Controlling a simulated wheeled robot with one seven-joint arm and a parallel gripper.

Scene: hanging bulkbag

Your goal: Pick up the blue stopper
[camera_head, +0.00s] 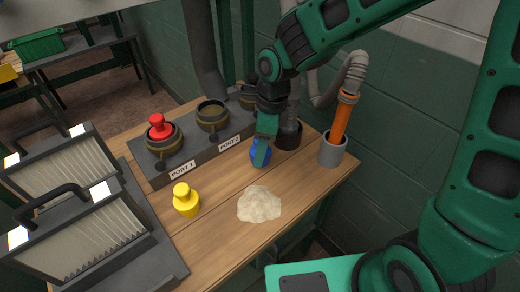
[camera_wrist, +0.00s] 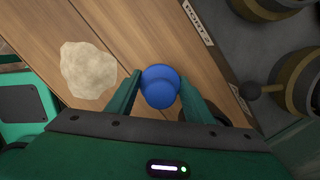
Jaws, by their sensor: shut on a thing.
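The blue stopper (camera_head: 260,155) stands on the wooden table in front of the port block, near the PORT 2 label. My gripper (camera_head: 264,146) is above it, pointing down, with its fingers shut on it. In the wrist view the blue stopper (camera_wrist: 160,86) sits between the two green fingers (camera_wrist: 160,92), one on each side. In the head view the fingers hide part of the stopper. I cannot tell whether its base touches the table.
A port block (camera_head: 196,146) stands behind, with a red stopper (camera_head: 158,127) in PORT 1. A yellow stopper (camera_head: 186,200) and a pale powder heap (camera_head: 259,204) lie on the table (camera_head: 215,235). An orange-handled tool stands in a grey holder (camera_head: 332,151) at right. Filter panels (camera_head: 90,235) stand at left.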

